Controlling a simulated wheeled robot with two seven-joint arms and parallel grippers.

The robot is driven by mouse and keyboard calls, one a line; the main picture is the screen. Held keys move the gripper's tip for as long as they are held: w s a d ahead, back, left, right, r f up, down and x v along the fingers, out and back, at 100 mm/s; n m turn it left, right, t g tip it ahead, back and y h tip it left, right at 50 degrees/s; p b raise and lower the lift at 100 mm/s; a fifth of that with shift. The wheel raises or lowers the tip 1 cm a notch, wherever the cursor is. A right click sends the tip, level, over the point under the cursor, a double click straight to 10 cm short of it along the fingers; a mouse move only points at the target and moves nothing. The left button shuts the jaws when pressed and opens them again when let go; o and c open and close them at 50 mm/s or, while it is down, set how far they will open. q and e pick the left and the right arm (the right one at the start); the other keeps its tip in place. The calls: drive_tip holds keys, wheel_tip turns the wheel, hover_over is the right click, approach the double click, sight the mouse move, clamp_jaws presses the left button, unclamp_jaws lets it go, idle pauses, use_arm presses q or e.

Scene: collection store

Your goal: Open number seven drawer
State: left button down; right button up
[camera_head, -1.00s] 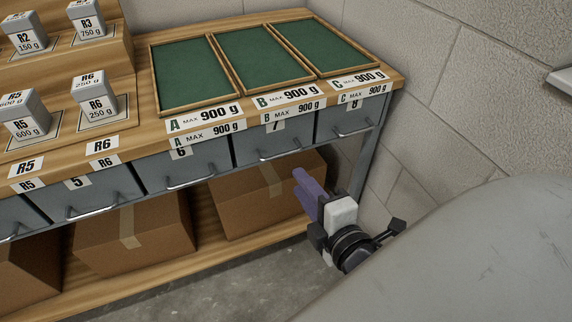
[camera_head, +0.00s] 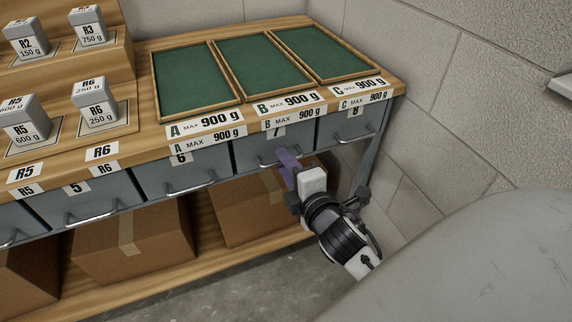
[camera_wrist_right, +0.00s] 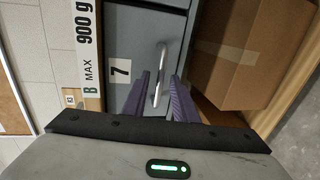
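The number 7 drawer (camera_head: 248,152) is a grey drawer under tray B, closed flush with its neighbours. In the right wrist view its front (camera_wrist_right: 122,46) carries a "7" label, and its metal bar handle (camera_wrist_right: 161,62) stands out from it. My right gripper (camera_head: 284,160) is at this drawer's handle and partly hides it in the head view. In the right wrist view its purple fingers (camera_wrist_right: 160,78) are apart, one on each side of the handle's near part. Whether they touch the bar I cannot tell. My left gripper is not in view.
Drawer 6 (camera_head: 160,177) is to the left and drawer 8 (camera_head: 335,128) to the right, both closed. A cardboard box (camera_head: 235,215) stands on the lower shelf under drawer 7. The block wall (camera_head: 440,130) is close on the right. Green trays lie on top.

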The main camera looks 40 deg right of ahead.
clamp_jaws()
idle(1.3)
